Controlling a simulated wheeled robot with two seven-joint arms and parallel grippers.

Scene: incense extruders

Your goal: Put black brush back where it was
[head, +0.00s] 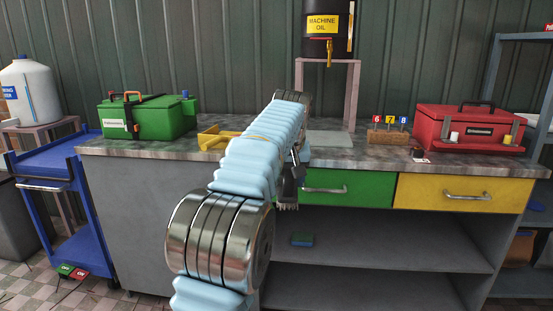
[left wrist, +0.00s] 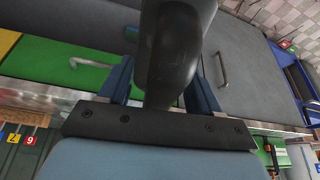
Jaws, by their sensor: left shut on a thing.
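The black brush (left wrist: 176,45) is large and dark in the left wrist view, between the two blue fingers of my left gripper (left wrist: 160,88). The gripper is shut on it. In the head view my left gripper (head: 293,176) is in front of the counter's front edge, near the green drawer, partly hidden by my arm. Below it, the brush's bristle end (head: 288,206) shows small and points down. My right gripper is in neither view.
The counter (head: 385,157) carries a green toolbox (head: 155,120), a yellow tool (head: 217,138), a numbered wooden block (head: 388,136) and a red toolbox (head: 468,128). A machine oil drum (head: 328,40) stands behind. A blue-green sponge-like block (head: 302,240) lies on the open shelf below.

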